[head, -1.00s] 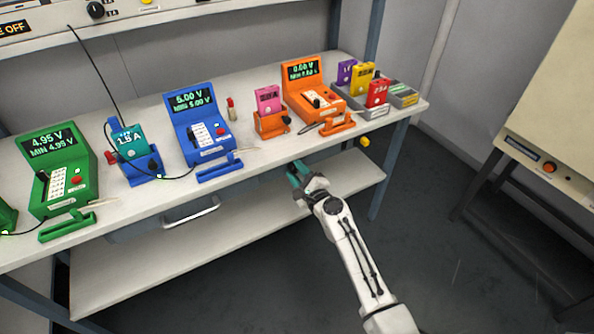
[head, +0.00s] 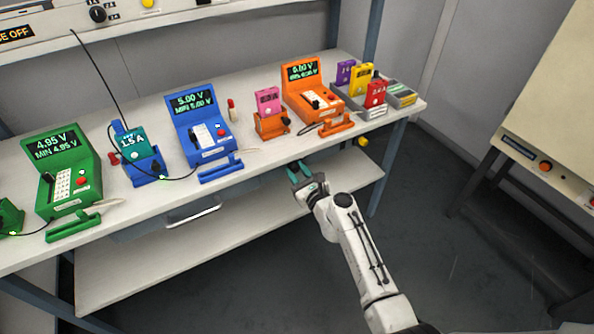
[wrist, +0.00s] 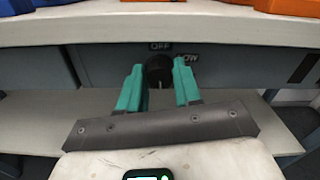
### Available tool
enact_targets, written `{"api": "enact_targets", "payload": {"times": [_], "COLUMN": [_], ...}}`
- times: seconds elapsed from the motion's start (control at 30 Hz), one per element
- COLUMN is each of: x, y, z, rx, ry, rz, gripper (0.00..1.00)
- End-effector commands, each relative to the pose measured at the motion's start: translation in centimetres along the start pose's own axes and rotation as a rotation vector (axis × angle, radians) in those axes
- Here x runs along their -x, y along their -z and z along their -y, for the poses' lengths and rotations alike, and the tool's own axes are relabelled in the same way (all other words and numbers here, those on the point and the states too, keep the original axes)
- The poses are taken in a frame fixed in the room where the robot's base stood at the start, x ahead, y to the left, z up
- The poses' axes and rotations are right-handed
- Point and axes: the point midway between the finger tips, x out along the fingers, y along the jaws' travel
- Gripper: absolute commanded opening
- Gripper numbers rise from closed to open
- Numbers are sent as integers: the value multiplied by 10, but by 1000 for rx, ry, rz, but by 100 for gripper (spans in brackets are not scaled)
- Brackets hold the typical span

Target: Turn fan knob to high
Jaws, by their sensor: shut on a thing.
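A round black fan knob (wrist: 158,70) sits on the grey front panel (wrist: 110,65) under the bench edge in the wrist view. An OFF label (wrist: 160,46) is directly above it, and a partly covered label that seems to read LOW (wrist: 187,57) is to its upper right. My gripper (wrist: 158,86) has its two teal fingers on the left and right of the knob, shut on it. In the head view my gripper (head: 299,173) is at the bench's front edge, and the knob is hidden there. I cannot tell where the knob points.
The white benchtop (head: 265,155) overhangs just above my gripper, with a lower shelf (head: 250,210) below. Green (head: 65,175), blue (head: 200,130) and orange (head: 312,92) testers stand on top. A drawer handle (head: 192,214) is to the left. The floor at right is open.

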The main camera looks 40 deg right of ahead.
Motion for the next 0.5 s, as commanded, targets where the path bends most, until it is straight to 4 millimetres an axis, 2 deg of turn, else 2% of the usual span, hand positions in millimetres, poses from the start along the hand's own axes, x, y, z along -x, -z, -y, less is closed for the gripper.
{"api": "enact_targets", "payload": {"times": [0.5], "x": [1], "y": [3], "z": [0], "rx": [-49], "ry": [1], "rz": [-5], "gripper": [3]}}
